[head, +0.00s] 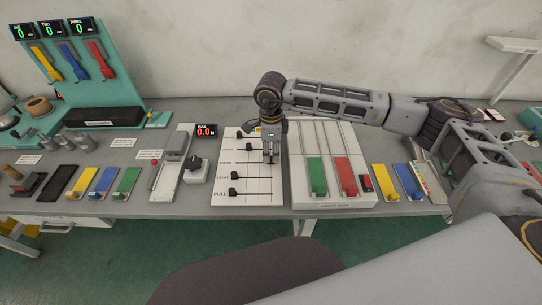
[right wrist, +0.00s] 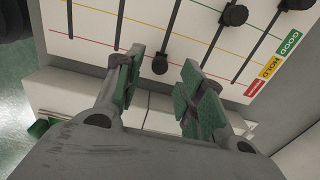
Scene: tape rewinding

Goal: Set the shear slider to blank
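The white slider panel (head: 262,187) lies on the bench in the middle of the head view, with several dark slots and black knobs. Its row labels are small; PULL and LIGHT can be made out, and the row above LIGHT is hard to read. My right gripper (head: 270,158) is over the panel's middle, pointing down. In the right wrist view my right gripper (right wrist: 160,82) has its green-padded fingers apart. A black slider knob (right wrist: 160,63) shows between the fingertips, with no clear contact. Which row it belongs to I cannot tell. My left gripper is out of view.
Black knobs stand on neighbouring slots, one (right wrist: 235,15) to the right in the wrist view. A white tray with green (head: 316,178) and red (head: 346,177) parts is right of the panel. A black dial box (head: 196,167) and a red number display (head: 206,130) are left.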

